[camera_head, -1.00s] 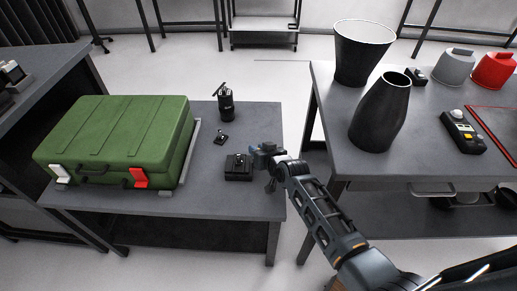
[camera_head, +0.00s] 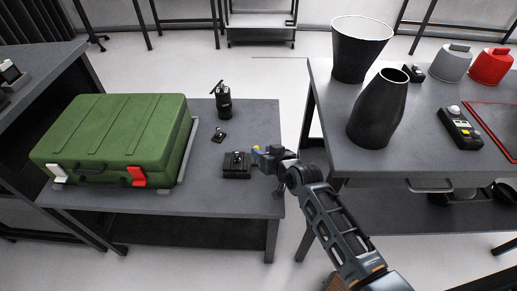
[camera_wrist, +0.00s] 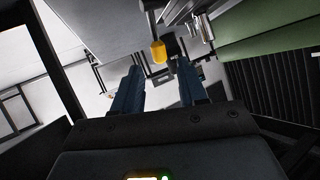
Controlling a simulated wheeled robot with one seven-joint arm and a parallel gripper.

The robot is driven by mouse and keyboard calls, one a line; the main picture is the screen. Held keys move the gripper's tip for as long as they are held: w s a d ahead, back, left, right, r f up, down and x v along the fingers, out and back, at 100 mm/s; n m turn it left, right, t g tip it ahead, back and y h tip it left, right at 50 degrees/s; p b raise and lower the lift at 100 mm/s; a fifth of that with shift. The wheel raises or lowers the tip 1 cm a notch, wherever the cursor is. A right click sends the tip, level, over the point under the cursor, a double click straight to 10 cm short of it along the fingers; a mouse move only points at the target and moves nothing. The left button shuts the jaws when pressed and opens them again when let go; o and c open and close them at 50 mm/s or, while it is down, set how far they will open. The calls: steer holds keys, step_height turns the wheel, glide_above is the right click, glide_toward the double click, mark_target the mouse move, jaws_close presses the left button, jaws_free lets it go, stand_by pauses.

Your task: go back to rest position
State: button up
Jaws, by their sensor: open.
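My gripper (camera_head: 257,155) is over the right edge of the low grey table (camera_head: 262,120), just right of a small black box (camera_head: 237,166). Its two blue fingers stand apart with nothing between them in the wrist view (camera_wrist: 158,82). My arm reaches in from the lower right of the head view. In the wrist view, a yellow-tipped part (camera_wrist: 158,52) hangs beyond the fingers; I cannot tell what it belongs to.
A green case (camera_head: 115,135) lies on the low table's left, with a black canister (camera_head: 223,100) and a small dark item (camera_head: 219,135) nearby. Black vases (camera_head: 378,110) (camera_head: 360,50), a handheld device (camera_head: 460,128) and grey and red containers (camera_head: 453,65) (camera_head: 492,66) stand on the right table (camera_head: 420,155).

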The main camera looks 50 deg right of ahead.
steer(key=shift+v, duration=1)
steer(key=shift+a, duration=0.1)
steer(key=s+a+r+n+t+y, duration=0.1)
steer(key=s+a+r+n, duration=0.25)
steer(key=s+a, duration=1.15)
steer(key=s+a+r+n+t+y, duration=0.1)
steer(key=s+a+r, duration=0.2)
steer(key=s+r, duration=0.5)
steer(key=s+a+r+n+t+y, duration=0.1)
steer(key=s+a+r+n+y, duration=0.1)
steer(key=s+r, duration=0.6)
steer(key=shift+s+a+r+y, duration=0.2)
steer(key=shift+a+r+y, duration=0.15)
steer(key=shift+r, duration=0.25)
steer(key=shift+n, duration=0.25)
